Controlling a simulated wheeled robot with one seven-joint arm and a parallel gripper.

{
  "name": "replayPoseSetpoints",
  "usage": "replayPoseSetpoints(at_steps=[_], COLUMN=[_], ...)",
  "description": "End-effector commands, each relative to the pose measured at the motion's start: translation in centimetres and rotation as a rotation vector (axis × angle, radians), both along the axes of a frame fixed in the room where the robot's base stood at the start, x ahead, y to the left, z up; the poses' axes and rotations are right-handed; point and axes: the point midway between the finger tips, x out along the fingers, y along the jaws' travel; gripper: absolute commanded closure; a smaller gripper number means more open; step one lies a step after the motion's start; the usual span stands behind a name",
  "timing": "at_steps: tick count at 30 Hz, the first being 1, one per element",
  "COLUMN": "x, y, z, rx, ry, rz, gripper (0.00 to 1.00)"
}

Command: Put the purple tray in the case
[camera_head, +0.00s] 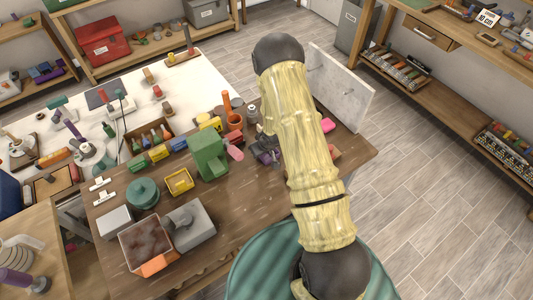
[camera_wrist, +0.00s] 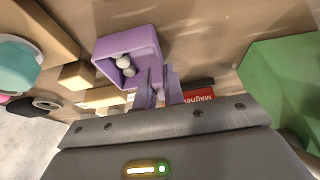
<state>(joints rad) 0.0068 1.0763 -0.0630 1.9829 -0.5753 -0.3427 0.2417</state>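The purple tray (camera_wrist: 127,40) is a small open box with pale round pieces inside, in the upper middle of the wrist view. In the head view a small purple shape (camera_head: 265,156), partly hidden by my arm, appears to be this tray. My gripper (camera_wrist: 160,80) is at the tray's near right side, its fingers close together by the tray's wall. I cannot tell whether they grip it. An open box with a reddish-brown inside (camera_head: 146,240) stands at the table's front left. A red case (camera_head: 101,40) sits on the back shelf. Which one is the task's case is unclear.
A green block-shaped object (camera_head: 208,155) stands left of my gripper; it also shows in the wrist view (camera_wrist: 285,80). A pale upright board (camera_head: 340,88) stands behind my arm.

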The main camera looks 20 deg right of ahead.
Motion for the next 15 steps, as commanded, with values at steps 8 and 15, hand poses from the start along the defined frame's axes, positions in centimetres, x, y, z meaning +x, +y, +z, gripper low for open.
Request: replayPoseSetpoints(at_steps=[8,15], x=[0.01,0.09], y=[-0.04,-0.06], z=[0.02,0.88], rx=[0.000,0.001], ry=[0.000,-0.003], rz=[-0.001,-0.002], gripper=[1.00,1.00])
